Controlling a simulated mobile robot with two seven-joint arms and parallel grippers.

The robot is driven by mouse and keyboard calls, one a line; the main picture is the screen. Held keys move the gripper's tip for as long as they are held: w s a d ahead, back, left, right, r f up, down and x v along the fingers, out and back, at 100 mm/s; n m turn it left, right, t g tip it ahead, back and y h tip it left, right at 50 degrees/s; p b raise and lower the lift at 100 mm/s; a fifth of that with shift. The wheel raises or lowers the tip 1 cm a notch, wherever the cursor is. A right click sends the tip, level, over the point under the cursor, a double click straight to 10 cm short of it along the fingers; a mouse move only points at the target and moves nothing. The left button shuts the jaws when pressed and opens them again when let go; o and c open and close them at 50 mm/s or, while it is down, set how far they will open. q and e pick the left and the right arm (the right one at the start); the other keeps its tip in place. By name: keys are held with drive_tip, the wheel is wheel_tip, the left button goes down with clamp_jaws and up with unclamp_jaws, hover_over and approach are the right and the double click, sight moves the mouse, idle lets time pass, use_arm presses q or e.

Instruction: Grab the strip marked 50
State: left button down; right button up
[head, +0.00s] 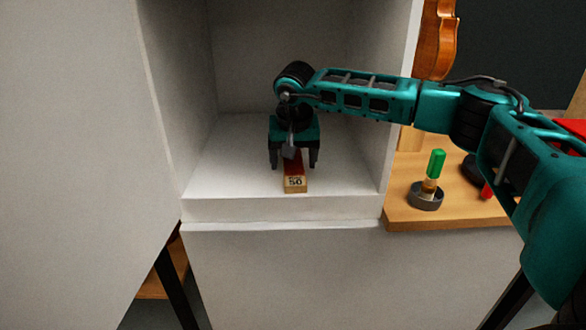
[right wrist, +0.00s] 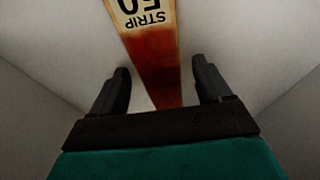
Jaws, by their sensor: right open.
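The strip marked 50 (head: 295,184) lies on the floor of a white open compartment, its labelled end toward the front. It has a pale end with dark print and a red-brown body. My right gripper (head: 294,164) is over the strip from above, with one finger on each side. In the right wrist view the strip (right wrist: 150,55) runs between the open fingers of the gripper (right wrist: 160,88), with gaps on both sides. The rear part of the strip is hidden by the gripper. My left gripper is not in view.
The white compartment (head: 230,180) has walls at left, right and back, and a raised front lip. To the right, a wooden bench (head: 440,215) holds a green-handled tool (head: 436,163) in a dark round base (head: 425,197). A violin (head: 436,40) hangs behind.

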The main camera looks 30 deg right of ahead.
drive_tip(key=shift+c, duration=0.3)
drive_tip(key=shift+r, duration=0.1)
drive_tip(key=c, duration=1.1)
drive_tip(key=shift+c, duration=0.2)
